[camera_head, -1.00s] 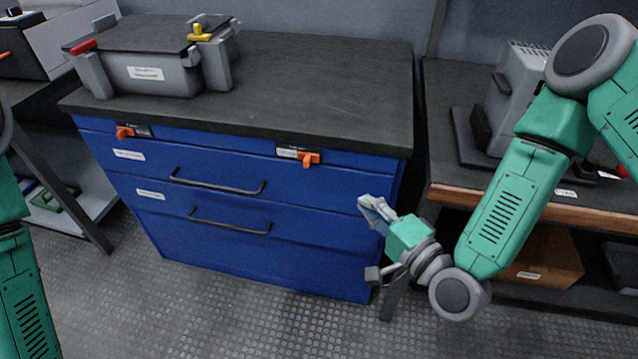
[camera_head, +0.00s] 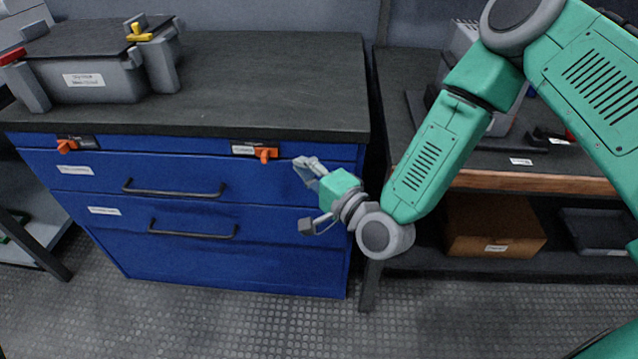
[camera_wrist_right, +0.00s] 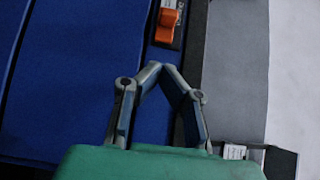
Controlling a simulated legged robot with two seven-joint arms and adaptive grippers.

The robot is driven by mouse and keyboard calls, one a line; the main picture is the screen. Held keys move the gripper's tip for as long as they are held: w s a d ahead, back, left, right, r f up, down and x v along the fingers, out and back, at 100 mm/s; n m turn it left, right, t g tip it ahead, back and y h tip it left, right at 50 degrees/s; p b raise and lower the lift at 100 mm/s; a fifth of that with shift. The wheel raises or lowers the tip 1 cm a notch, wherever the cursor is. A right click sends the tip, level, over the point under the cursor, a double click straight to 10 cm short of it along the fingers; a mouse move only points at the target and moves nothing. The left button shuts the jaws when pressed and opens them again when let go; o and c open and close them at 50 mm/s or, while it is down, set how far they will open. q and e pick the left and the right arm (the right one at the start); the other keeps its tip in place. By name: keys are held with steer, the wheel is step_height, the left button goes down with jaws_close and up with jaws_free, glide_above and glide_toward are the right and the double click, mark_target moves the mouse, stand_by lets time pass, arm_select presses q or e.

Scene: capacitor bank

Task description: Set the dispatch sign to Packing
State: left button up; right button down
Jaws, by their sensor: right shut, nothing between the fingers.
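The dispatch sign is likely one of two label plates with orange knobs on the blue cabinet's top front edge; their text is too small to read. The right plate (camera_head: 243,149) has an orange knob (camera_head: 265,154) at its right end, which also shows in the wrist view (camera_wrist_right: 166,28). The left plate has an orange knob (camera_head: 66,146) at its left end. My right gripper (camera_head: 302,163) is shut and empty, just right of the right knob and apart from it; in the wrist view its fingertips (camera_wrist_right: 158,68) meet below the knob. My left gripper is out of view.
The blue cabinet (camera_head: 200,262) has two drawers with dark handles. A grey case (camera_head: 95,80) with red and yellow latches stands on its dark top (camera_head: 270,85). A wood-edged bench (camera_head: 550,182) stands right, with a brown box (camera_head: 490,225) below.

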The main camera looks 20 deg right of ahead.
mark_target(269, 154)
steer(key=w+a+b, duration=0.1)
steer(key=w+a, duration=0.1)
steer(key=a, duration=0.1)
steer(key=shift+w, duration=0.4)
steer(key=shift+w+a, duration=0.25)
steer(key=shift+a, duration=0.3)
steer(key=a, duration=0.1)
steer(key=w+a, duration=0.1)
steer(key=a, duration=0.1)
steer(key=w+a, duration=0.1)
steer(key=a, duration=0.1)
steer(key=shift+w, duration=0.2)
steer(key=shift+r, duration=0.1)
steer(key=shift+d, duration=0.1)
